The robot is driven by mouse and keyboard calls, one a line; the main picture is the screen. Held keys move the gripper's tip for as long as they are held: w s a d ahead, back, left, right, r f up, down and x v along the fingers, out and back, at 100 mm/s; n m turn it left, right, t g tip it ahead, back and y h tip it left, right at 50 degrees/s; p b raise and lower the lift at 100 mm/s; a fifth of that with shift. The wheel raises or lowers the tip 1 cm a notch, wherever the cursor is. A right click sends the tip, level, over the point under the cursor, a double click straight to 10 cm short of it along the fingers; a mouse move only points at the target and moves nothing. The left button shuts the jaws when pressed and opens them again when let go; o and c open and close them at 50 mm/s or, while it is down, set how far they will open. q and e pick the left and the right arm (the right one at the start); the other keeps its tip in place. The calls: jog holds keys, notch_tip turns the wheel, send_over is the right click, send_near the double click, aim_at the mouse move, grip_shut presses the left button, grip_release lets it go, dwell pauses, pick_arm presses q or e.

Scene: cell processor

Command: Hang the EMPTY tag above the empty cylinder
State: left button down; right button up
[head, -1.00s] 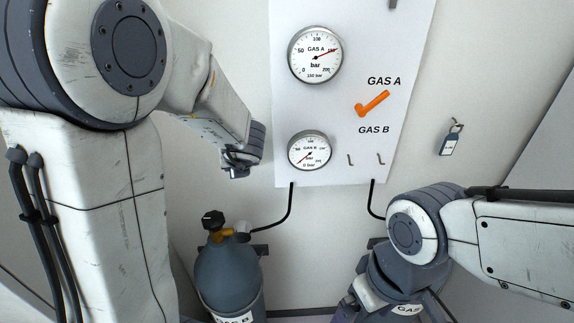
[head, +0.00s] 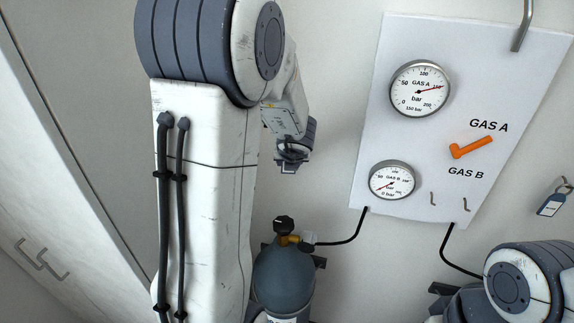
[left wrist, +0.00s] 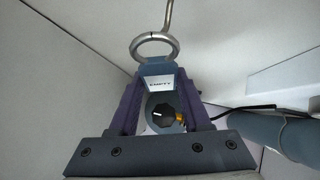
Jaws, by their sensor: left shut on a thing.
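My left gripper (head: 289,160) is shut on the EMPTY tag (left wrist: 157,82), which sits between its fingers in the left wrist view. The tag's metal ring (left wrist: 154,46) sticks up beyond the fingers. A metal rod (left wrist: 168,14) meets the ring; I cannot tell whether it is a hook on the wall or part of the tag. In the head view the gripper is above the grey-blue cylinder (head: 284,280) with a black valve knob (head: 284,223); the tag is not distinguishable there. GAS B's gauge (head: 392,180) reads near zero. My right gripper is out of view.
The white panel carries GAS A's gauge (head: 420,89), reading about 150, and an orange lever (head: 471,148). Another tag (head: 552,205) hangs on the wall at right. My right arm is at lower right.

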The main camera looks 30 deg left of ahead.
pick_arm(q)
jog(key=shift+w+a+f+b, duration=0.25)
jog(key=shift+w+f+b, duration=0.15)
jog(key=shift+w+f, duration=0.35)
jog(key=shift+w+a+f+b, duration=0.25)
jog(key=shift+w+f+b, duration=0.25)
jog(key=shift+w, duration=0.35)
jog(key=shift+f, duration=0.1)
jog(key=shift+f, duration=0.25)
jog(key=shift+c, duration=1.4)
grip_release()
jog(key=shift+o, duration=0.4)
